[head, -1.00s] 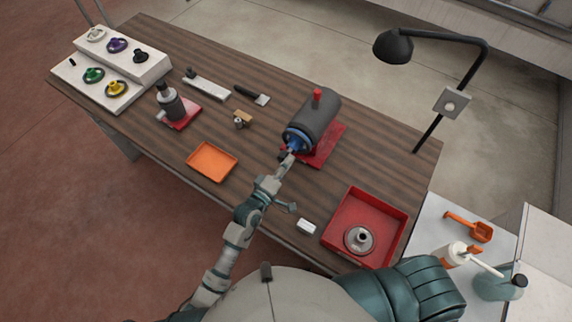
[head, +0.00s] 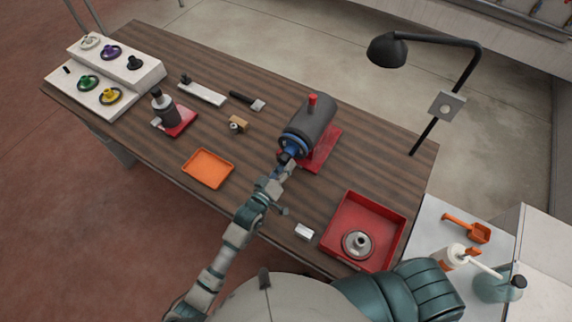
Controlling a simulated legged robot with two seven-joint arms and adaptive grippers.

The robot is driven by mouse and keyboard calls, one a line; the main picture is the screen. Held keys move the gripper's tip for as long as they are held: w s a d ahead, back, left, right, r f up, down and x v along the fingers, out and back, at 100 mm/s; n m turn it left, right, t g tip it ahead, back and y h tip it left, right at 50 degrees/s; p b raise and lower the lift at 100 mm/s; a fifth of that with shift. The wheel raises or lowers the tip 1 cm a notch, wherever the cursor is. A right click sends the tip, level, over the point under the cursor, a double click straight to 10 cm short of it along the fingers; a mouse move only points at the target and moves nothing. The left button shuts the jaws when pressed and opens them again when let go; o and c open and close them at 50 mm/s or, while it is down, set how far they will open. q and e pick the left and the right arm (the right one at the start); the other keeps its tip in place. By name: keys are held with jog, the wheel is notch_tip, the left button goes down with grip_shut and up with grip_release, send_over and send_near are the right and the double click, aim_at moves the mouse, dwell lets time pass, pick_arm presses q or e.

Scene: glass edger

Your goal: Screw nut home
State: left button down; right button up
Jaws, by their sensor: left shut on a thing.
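The grey cylindrical edger (head: 311,125) lies on a red base (head: 325,154) on the wooden table. A blue wheel or flange (head: 293,145) is at its near end. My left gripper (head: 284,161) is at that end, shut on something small. The held piece is mostly hidden by the gripper, and I cannot make out the nut or how far it sits on the shaft. My right gripper does not show.
A red tray (head: 329,234) with a grey flanged part (head: 357,243) stands at the right. An orange tray (head: 208,168) lies left of my arm. A white block (head: 304,231) is near the front edge. A black lamp (head: 389,50) overhangs the back right.

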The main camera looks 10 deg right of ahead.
pick_arm(q)
jog(key=shift+d+r+m, duration=0.1)
jog(key=shift+r+m, duration=0.8)
jog(key=shift+m, duration=0.1)
jog(key=c, duration=0.8)
grip_release()
jog(key=shift+o, duration=0.5)
jog(key=shift+d, duration=0.1)
jog(key=shift+s+d+f, duration=0.1)
jog(key=shift+s+f, duration=0.05)
jog(key=shift+s, duration=0.05)
jog(key=shift+f, duration=0.2)
jog(key=shift+c, duration=0.3)
